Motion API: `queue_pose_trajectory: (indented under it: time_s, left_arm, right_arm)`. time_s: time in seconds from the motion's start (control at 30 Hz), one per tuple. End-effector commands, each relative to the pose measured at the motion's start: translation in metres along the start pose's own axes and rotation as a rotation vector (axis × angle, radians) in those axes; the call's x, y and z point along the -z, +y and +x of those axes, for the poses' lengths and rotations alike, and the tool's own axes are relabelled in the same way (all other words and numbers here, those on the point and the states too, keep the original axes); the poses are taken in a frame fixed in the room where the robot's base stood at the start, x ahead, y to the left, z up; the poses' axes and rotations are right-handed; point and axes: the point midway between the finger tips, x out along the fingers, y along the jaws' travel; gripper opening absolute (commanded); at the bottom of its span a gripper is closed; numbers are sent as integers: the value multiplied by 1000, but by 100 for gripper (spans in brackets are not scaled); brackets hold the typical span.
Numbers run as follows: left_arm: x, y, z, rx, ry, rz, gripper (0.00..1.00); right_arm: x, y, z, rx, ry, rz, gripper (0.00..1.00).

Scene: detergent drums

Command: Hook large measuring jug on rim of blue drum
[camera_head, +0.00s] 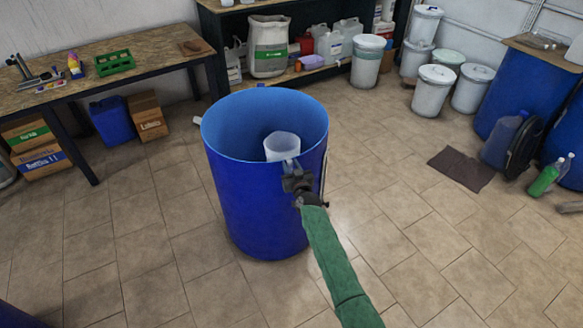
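The blue drum (250,205) stands upright and open-topped on the tiled floor in the middle of the head view. The large measuring jug (282,145), pale and translucent, is upright inside the drum's near right wall, its top around rim height. Its handle side faces the rim and my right gripper (291,169). My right gripper is at the drum's near right rim, mostly outside the wall, right by the handle. The fingers and handle overlap and are too small to show whether the gripper grips it. My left gripper is not in view.
A workbench (110,72) stands at the back left, with boxes under it. A shelf with a white sack (268,47) and jerrycans is behind the drum. White buckets (434,90) and more blue drums (525,88) stand at the right.

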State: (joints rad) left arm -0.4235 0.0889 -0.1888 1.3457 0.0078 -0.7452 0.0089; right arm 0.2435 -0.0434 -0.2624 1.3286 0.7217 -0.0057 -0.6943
Motion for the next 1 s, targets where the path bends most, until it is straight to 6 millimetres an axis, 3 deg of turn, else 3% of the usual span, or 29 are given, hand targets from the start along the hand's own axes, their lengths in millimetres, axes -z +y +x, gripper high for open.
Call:
queue_pose_trajectory:
  time_s: [0.03,0.13,0.17,0.2,0.3,1.0]
  left_arm:
    - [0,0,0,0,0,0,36]
    - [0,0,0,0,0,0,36]
    - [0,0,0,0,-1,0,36]
    - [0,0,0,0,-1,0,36]
    - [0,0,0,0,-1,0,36]
    - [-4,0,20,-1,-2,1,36]
  right_arm:
    - [0,0,0,0,0,0,22]
    - [0,0,0,0,0,0,2]
    - [0,0,0,0,0,0,0]
    - [0,0,0,0,0,0,18]
    - [0,0,0,0,0,0,0]
    - [8,1,3,-1,53,-4,0]
